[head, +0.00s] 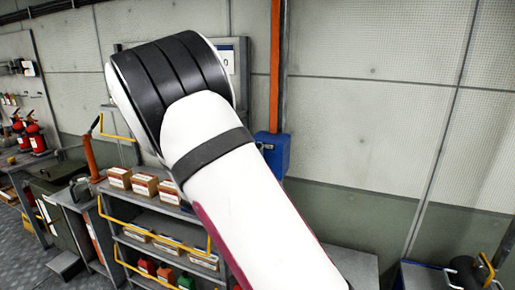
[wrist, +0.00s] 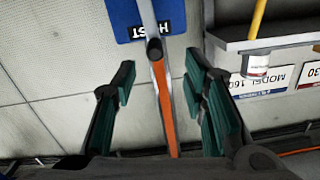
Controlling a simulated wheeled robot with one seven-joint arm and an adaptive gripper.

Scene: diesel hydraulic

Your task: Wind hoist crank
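A blue box (wrist: 146,18) with upside-down white lettering, partly hidden, that appears to read "HOIST" is on the wall in the wrist view. The blue box also shows in the head view (head: 272,153), partly behind my arm. A thin grey bar, seemingly the crank arm (wrist: 148,18), crosses in front of it and has a dark round knob (wrist: 154,50). My gripper (wrist: 160,75) is open, its green-padded fingers on either side of the bar. The knob appears between or just beyond the fingertips; I cannot tell the depth. No contact shows. In the head view my arm hides the gripper and crank.
An orange post (head: 275,60) runs up the wall; it also lies between my fingers in the wrist view (wrist: 170,120). A shelf rack (head: 155,206) with boxes and yellow rails stands left. A yellow rod (wrist: 257,20) is near the right finger. A dark machine (head: 468,272) sits lower right.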

